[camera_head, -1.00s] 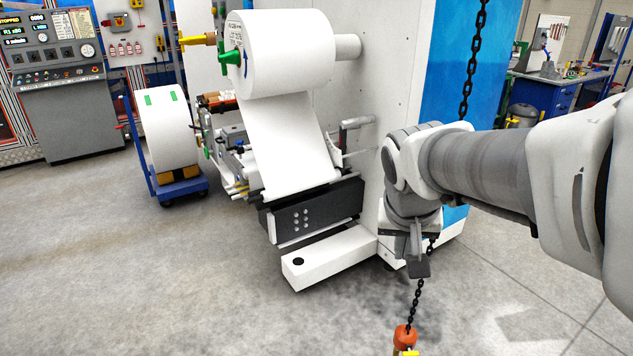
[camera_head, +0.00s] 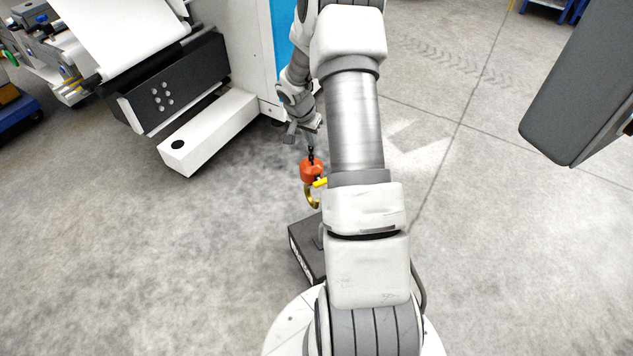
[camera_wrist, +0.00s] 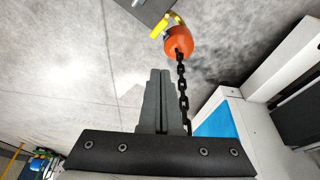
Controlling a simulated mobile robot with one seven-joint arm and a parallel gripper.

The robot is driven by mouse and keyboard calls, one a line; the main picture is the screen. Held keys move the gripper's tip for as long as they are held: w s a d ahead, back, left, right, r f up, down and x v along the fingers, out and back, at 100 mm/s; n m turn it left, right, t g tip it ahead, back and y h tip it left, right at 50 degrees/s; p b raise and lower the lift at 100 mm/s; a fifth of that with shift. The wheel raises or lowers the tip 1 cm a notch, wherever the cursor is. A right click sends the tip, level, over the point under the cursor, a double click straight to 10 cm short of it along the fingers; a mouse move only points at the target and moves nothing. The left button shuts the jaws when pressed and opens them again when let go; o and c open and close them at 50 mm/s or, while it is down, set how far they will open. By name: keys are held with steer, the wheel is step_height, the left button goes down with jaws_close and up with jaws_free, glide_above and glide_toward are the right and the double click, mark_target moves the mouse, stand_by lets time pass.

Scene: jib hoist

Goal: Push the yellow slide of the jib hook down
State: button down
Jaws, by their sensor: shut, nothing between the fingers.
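The jib hook's orange block (camera_head: 312,171) hangs on a black chain just below my gripper in the head view. The yellow slide (camera_head: 321,183) juts from the block's lower right side, and the gold hook (camera_head: 312,198) curves below it. In the wrist view, the orange block (camera_wrist: 178,42) is ahead of and slightly right of my gripper (camera_wrist: 160,73), with the yellow slide (camera_wrist: 160,26) beyond it. My gripper is shut and empty, its fingers beside the chain (camera_wrist: 182,88) and apart from the slide. The block partly hides the hook in the wrist view.
A dark box (camera_head: 303,252) stands on the floor below the hook, partly hidden by my arm. A white machine with a low white beam (camera_head: 208,135) is at upper left. A grey panel (camera_head: 585,85) is at upper right. The floor at left is clear.

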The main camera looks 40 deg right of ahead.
steer(key=shift+m, duration=0.5)
steer(key=b+x, duration=0.1)
steer(key=x, duration=0.5)
steer(key=a+b+x, duration=0.1)
steer(key=b+x, duration=0.1)
steer(key=x, duration=0.4)
steer(key=s+b+x, duration=0.1)
steer(key=b+x, duration=0.1)
steer(key=x, duration=0.5)
steer(key=shift+s+a+f, duration=0.15)
steer(key=shift+a+f, duration=0.15)
steer(key=shift+a, duration=0.05)
steer(key=shift+f, duration=0.45)
step_height(320, 180, down, 3)
steer(key=b, duration=0.3)
steer(key=shift+f, duration=0.25)
steer(key=shift+f+b, duration=0.1)
steer(key=shift+b, duration=0.25)
steer(key=shift+s, duration=0.15)
